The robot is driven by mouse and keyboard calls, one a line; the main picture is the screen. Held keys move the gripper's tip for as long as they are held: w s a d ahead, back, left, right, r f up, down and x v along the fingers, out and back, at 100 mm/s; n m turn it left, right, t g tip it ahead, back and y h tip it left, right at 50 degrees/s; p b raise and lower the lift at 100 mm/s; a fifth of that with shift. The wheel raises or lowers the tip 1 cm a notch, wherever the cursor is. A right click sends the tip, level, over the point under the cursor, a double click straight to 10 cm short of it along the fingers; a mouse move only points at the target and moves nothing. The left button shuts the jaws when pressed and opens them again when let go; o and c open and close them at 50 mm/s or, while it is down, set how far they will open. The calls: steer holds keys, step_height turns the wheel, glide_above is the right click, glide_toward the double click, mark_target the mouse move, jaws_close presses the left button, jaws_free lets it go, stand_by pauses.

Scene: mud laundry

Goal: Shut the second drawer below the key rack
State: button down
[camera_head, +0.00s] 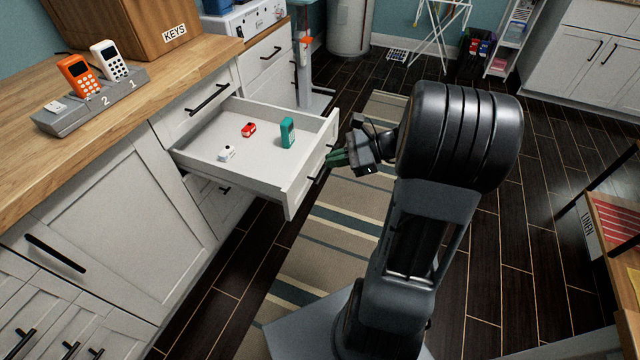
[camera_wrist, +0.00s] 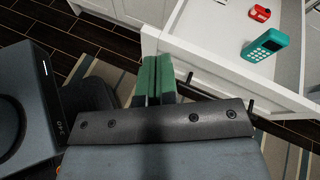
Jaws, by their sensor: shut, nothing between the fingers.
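The white drawer (camera_head: 240,175) stands pulled out below the wooden box labelled KEYS (camera_head: 135,25), under another drawer (camera_head: 193,104) that is shut. The open drawer holds a teal handset (camera_head: 287,132), a small red item (camera_head: 248,130) and a small white item (camera_head: 226,153). My gripper (camera_head: 335,158) is shut and empty at the drawer's front, close to its dark bar handle (camera_head: 321,166). In the wrist view, the green fingertips (camera_wrist: 156,75) are together beside the drawer front (camera_wrist: 225,65). I cannot tell whether they touch it.
An orange handset (camera_head: 77,77) and a white handset (camera_head: 109,60) stand in a grey dock on the wooden counter (camera_head: 30,165). A striped rug (camera_head: 330,235) lies on the dark floor. A shelf labelled LINEN (camera_head: 590,225) stands at the right.

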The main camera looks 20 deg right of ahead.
steer(key=w+d+f+m+t+b, duration=0.2)
steer(key=d+f+m+t+b, duration=0.5)
steer(key=d+f, duration=0.35)
steer(key=b, duration=0.4)
glide_toward(312, 156)
steer(key=x, duration=0.5)
steer(key=shift+w+a+f, duration=0.25)
steer(key=shift+w, duration=0.05)
steer(key=shift+x, duration=0.9)
steer(key=shift+w+a+r+m, duration=0.1)
steer(key=shift+m, duration=0.2)
